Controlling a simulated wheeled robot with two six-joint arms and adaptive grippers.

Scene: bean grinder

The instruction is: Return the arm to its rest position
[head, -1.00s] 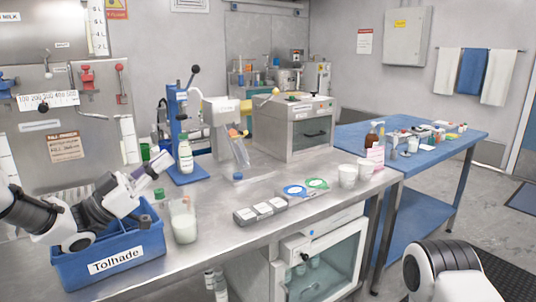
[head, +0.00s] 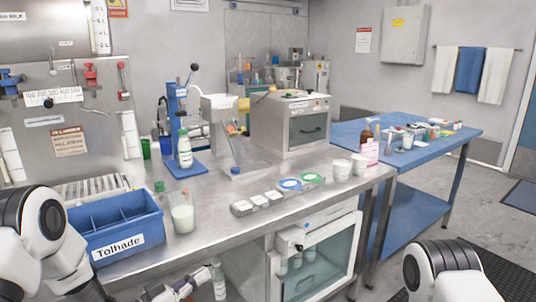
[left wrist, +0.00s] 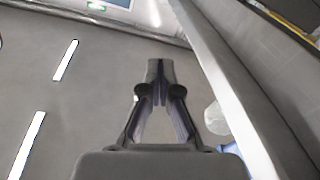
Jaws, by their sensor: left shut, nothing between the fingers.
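My left arm (head: 45,235) comes in at the lower left of the head view, in front of the bench. My left gripper (head: 188,285) shows at the bottom edge, low in front of the bench front and partly cut off by the frame. In the left wrist view its fingers (left wrist: 158,75) meet at the tips with nothing between them. A white link of my right arm (head: 440,272) shows at the lower right; its gripper is out of view.
A blue bin labelled "Tolhade" (head: 119,245) sits at the bench's left front, beside a jar of white contents (head: 183,218). A blue stand (head: 178,120), grey box machine (head: 290,125) and white cups (head: 342,168) stand on the steel bench. A blue table (head: 440,150) is at right.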

